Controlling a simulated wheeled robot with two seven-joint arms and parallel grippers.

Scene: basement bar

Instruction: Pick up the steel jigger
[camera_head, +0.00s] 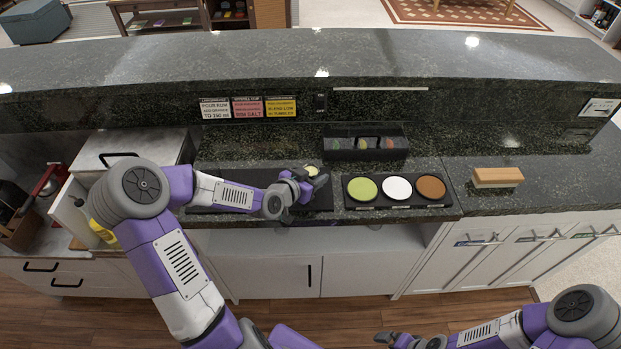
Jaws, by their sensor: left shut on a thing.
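My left gripper (314,184) is over the dark bar mat (240,180) on the lower counter, left of the rimmer tray. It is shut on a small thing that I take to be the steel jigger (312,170). Only a small pale round top of it shows just behind the fingers. The rest is hidden by the gripper, and I cannot tell whether it touches the mat. My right gripper (385,338) is low at the bottom edge, in front of the cabinets and away from the counter. Its fingers are too small to read.
A black tray (444,202) with green, white and brown round dishes lies right of my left gripper. A black caddy (399,147) stands behind. A wooden-backed block (497,177) lies further right. The counter between tray and block is clear.

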